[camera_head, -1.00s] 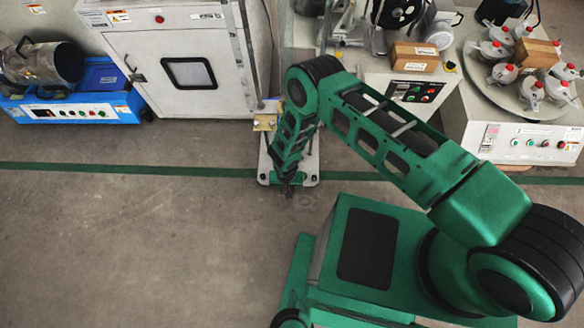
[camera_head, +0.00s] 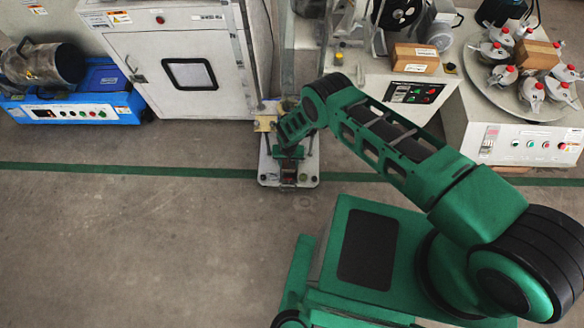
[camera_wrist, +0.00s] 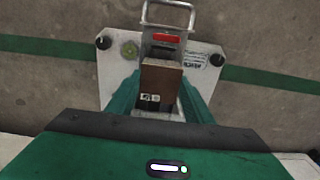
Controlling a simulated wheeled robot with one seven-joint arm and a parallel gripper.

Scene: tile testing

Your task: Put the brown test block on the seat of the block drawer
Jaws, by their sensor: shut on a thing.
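The brown test block (camera_wrist: 162,79) is between the two green fingers of my gripper (camera_wrist: 158,92) in the wrist view, shut on it. A small black-and-white mark shows on the block's near face. The block is over the metal block drawer (camera_wrist: 186,42), which has a loop handle and a red label. I cannot tell whether the block touches the seat, which the block and fingers largely hide. In the head view my gripper (camera_head: 290,155) is above the drawer's pale base plate (camera_head: 309,172), and the block is too small to make out clearly.
A white cabinet (camera_head: 150,45) and a blue machine (camera_head: 75,107) stand at the left. The grey floor in front is clear.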

